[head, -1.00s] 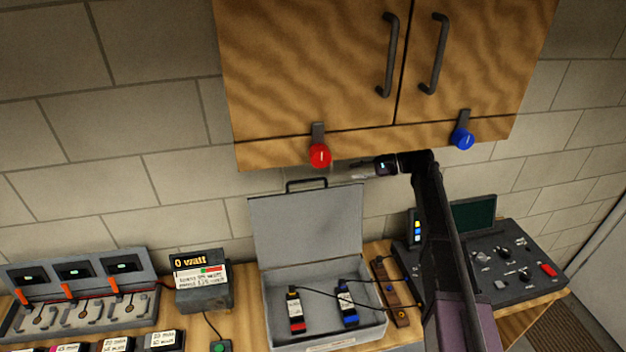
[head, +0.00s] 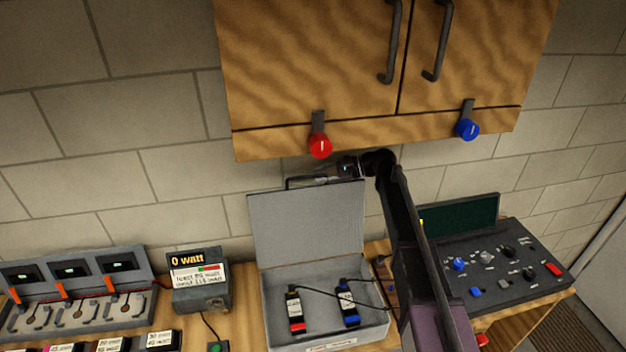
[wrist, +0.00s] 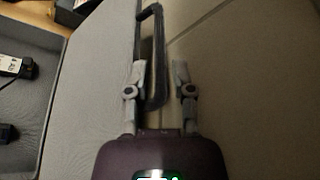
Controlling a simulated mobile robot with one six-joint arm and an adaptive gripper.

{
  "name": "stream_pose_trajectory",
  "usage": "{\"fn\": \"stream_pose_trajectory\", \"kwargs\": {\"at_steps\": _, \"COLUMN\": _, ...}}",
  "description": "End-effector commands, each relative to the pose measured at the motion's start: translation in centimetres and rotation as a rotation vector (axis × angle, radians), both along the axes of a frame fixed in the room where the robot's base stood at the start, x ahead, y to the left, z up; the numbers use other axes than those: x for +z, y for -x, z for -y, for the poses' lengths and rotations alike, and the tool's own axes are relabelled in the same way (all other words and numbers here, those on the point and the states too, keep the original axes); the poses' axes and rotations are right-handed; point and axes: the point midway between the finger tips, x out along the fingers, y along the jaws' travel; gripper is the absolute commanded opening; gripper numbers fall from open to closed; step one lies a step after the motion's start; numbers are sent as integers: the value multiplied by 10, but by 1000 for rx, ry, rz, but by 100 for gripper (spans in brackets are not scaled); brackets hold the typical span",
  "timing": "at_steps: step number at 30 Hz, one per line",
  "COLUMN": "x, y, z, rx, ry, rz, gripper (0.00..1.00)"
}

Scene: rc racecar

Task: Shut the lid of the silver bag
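The silver bag (head: 378,334) is a hard case standing open on the bench, its lid (head: 308,225) raised upright at the back. The lid's dark handle (head: 290,184) is on its top edge. My gripper (head: 318,179) is at that top edge, reaching in from the right, its fingers partly hard to make out. In the wrist view, my gripper (wrist: 158,85) is open, with the handle (wrist: 158,55) between its fingers. The left finger overlaps the edge of the lid (wrist: 95,95); whether it touches is unclear.
Red (head: 298,312) and blue (head: 347,303) battery packs with cables lie inside the bag. A wooden cabinet (head: 310,70) with a red knob (head: 320,146) hangs just above my gripper. A control console (head: 500,262) stands right, a watt meter (head: 200,280) left.

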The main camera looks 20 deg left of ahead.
Motion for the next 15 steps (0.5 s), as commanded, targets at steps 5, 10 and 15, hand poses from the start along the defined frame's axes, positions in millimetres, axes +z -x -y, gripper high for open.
{"fn": "stream_pose_trajectory", "kwargs": {"at_steps": 5, "x": -6, "y": 6, "z": -16, "rx": 1, "ry": 1, "rz": 0, "gripper": 31}}
{"fn": "stream_pose_trajectory", "kwargs": {"at_steps": 10, "x": -7, "y": 9, "z": -22, "rx": 0, "ry": 0, "rz": -1, "gripper": 31}}
{"fn": "stream_pose_trajectory", "kwargs": {"at_steps": 15, "x": -7, "y": 9, "z": -23, "rx": 0, "ry": 1, "rz": -1, "gripper": 31}}
